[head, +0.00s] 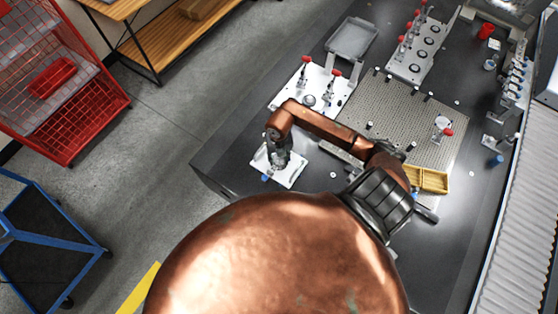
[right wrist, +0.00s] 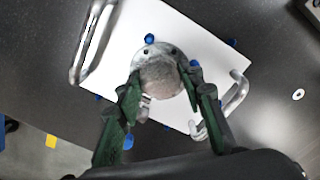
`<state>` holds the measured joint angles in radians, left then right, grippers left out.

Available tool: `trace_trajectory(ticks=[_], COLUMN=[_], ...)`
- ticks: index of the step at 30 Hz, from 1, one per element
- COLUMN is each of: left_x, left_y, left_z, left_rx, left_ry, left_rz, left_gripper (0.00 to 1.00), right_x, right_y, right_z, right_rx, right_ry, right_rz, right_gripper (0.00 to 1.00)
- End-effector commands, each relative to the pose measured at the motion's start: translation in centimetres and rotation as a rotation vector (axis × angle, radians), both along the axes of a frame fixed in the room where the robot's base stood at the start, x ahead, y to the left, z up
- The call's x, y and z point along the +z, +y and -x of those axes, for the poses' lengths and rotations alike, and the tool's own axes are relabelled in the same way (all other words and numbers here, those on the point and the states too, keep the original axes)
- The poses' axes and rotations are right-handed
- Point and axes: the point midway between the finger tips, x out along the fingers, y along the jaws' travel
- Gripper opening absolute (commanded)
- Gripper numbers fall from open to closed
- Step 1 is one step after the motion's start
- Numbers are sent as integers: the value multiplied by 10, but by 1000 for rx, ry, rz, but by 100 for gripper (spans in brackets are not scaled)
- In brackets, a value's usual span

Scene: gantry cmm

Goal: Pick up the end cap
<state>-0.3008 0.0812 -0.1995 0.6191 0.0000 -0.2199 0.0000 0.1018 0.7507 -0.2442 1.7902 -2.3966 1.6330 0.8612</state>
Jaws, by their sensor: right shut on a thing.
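The end cap (right wrist: 160,73) is a round grey metal piece with small holes in its rim. It sits between the green-padded fingers of my right gripper (right wrist: 163,84), which is shut on it. Below it in the right wrist view is a white plate (right wrist: 205,47) with bent metal handles and blue feet. I cannot tell whether the cap touches the plate. In the head view my right gripper (head: 278,157) is over the same white plate (head: 293,171) near the table's left corner, and it hides most of the cap. My left gripper is not in view.
A white fixture plate (head: 327,85) with red-handled clamps stands behind my right arm. A perforated plate (head: 400,110), a yellow tray (head: 430,180) and a grey tray (head: 352,38) are on the dark table (head: 235,150). A roller conveyor (head: 515,230) runs along the right.

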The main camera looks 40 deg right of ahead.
Motion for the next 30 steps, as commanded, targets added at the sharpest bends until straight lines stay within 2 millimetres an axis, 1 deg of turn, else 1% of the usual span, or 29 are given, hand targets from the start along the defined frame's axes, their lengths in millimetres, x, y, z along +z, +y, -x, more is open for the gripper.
trace_trajectory(ticks=[1, 3, 10, 13, 17, 20, 23, 29, 30], left_x=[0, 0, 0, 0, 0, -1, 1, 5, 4], left_y=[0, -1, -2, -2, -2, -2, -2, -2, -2], left_z=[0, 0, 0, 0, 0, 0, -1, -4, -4], left_rx=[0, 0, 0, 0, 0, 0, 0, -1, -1], left_ry=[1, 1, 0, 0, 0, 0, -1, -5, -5], left_rz=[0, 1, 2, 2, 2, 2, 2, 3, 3], left_gripper=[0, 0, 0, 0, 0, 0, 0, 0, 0], right_x=[0, 0, 1, 4, 15, 30, 48, 95, 98], right_y=[0, 0, 0, -1, -1, -1, 1, 8, 11], right_z=[0, 0, 0, 0, -1, -2, 13, 52, 64], right_rx=[0, 0, 0, 1, 1, 3, 4, 6, 5], right_ry=[0, 0, 0, 0, -2, -4, -1, -3, 1], right_rz=[1, 1, 0, 1, 1, 2, 2, 4, 2], right_gripper=[10, 5, 5, 5, 5, 5, 5, 5, 5])
